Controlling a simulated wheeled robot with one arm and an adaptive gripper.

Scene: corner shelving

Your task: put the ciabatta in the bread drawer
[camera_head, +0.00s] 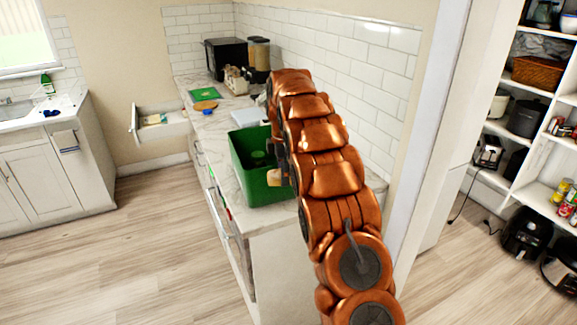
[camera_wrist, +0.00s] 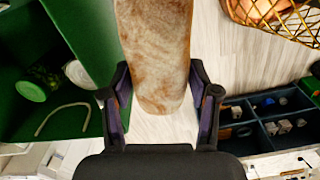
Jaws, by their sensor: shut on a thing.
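The ciabatta (camera_wrist: 157,50) is a long, pale brown, flour-dusted loaf. It runs down from the top of the wrist view, and its near end lies between the fingers of my gripper (camera_wrist: 160,100). My gripper is shut on it. In the head view my gripper (camera_head: 281,160) is at the green bin on the counter, and I cannot make out the loaf there. An open white drawer (camera_head: 162,137) stands out at the far end of the counter, with small things in it. I cannot tell whether it is the bread drawer.
The green bin (camera_head: 262,187) stands on the counter; it also shows left of the loaf in the wrist view (camera_wrist: 70,20). A gold wire basket (camera_wrist: 285,22) and a dark divided tray (camera_wrist: 240,143) are at the right there. The floor (camera_head: 130,250) left of the counter is clear.

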